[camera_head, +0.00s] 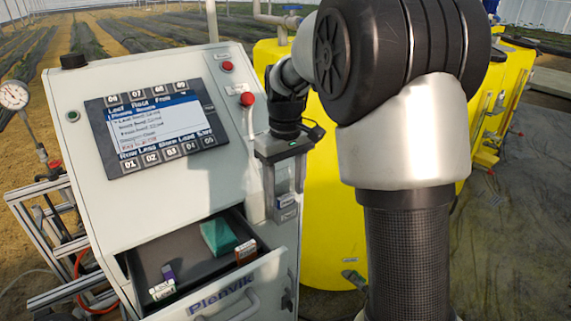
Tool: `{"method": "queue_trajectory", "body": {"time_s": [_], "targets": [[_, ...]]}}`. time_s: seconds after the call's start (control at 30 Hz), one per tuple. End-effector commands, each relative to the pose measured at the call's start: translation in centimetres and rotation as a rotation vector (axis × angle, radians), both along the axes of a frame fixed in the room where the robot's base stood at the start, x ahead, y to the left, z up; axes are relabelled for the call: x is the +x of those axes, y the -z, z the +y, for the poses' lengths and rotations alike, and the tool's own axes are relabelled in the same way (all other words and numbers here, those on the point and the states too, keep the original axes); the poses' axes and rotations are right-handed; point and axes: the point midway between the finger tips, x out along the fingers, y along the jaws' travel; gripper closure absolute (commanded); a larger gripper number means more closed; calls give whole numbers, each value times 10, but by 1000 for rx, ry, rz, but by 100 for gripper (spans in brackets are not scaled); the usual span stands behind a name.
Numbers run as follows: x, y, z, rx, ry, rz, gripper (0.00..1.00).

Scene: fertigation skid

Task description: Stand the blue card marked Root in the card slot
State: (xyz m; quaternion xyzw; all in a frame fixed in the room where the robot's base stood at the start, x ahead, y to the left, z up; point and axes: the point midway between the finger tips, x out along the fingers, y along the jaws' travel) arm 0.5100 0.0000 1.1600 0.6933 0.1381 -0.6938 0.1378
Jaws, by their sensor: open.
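I cannot make out a blue card marked Root for certain. A small purple-blue piece (168,272) stands in the open drawer (190,255), behind a white and red small box (162,290); its marking is too small to read. My gripper (285,203) points down beside the right side of the grey control cabinet, its fingers apart with nothing seen between them. Small labelled plates (288,215) show at its fingertips; I cannot tell whether they belong to the card slot.
The cabinet (225,190) has a sloped screen (155,127) and red buttons (247,99). The drawer also holds a teal block (218,236) and an orange-brown box (246,252). A yellow tank (330,230) stands close behind my arm. A gauge and pipes (14,96) are at left.

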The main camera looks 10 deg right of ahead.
Motion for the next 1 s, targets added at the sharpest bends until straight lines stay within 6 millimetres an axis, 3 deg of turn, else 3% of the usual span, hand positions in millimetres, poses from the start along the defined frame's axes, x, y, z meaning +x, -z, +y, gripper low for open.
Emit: {"method": "queue_trajectory", "body": {"time_s": [0.6, 0.8, 1.0], "targets": [[1, -138, 0, 0, 0, -4, 45], [0, -162, 0, 0, 0, -2, 45], [0, -168, 0, 0, 0, 0, 45]]}}
